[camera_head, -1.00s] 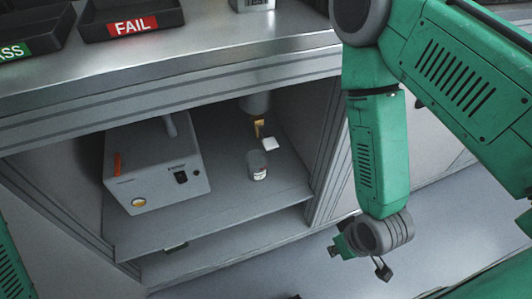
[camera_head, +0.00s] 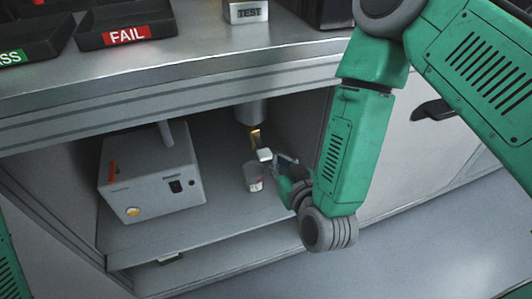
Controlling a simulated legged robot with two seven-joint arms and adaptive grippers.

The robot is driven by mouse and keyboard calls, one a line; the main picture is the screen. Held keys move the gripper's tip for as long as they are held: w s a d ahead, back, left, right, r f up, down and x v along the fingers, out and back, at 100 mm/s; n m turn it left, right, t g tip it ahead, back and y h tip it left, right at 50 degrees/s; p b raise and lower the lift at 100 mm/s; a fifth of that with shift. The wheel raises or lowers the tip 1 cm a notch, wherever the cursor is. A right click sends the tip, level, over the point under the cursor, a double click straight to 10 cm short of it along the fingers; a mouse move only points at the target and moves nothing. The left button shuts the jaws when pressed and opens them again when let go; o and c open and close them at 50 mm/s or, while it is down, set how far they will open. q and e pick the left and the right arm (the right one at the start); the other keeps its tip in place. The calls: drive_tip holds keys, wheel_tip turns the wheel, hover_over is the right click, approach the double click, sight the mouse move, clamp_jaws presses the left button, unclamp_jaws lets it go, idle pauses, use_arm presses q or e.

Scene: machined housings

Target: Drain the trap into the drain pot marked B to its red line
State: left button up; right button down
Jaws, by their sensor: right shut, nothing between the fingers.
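The trap (camera_head: 250,112) is a grey cylinder hanging at the top of the open cabinet bay, with a brass-coloured fitting (camera_head: 255,138) below it. A small white block (camera_head: 264,154) shows just under the fitting; how it is attached is unclear. A small pale pot (camera_head: 253,180) with a label stands upright on the shelf below. Its letter, red line and contents are too small to read. My right gripper (camera_head: 283,161) is shut and empty, just right of the white block; whether they touch is unclear. My left gripper is out of view.
The worktop edge (camera_head: 190,80) overhangs the bay. FAIL tray (camera_head: 125,25) and TEST block (camera_head: 247,12) are above. The cabinet's right side post is close to my right arm.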

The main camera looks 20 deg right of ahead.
drive_tip(key=b, duration=0.2)
hover_over(266, 157)
wheel_tip(266, 157, down, 3)
wheel_tip(266, 157, down, 3)
drive_tip(key=shift+s+r+b, duration=0.1)
drive_tip(key=shift+r+b, duration=0.1)
drive_tip(key=shift+b, duration=0.45)
drive_tip(key=shift+d+f, duration=0.1)
drive_tip(key=shift+f, duration=0.35)
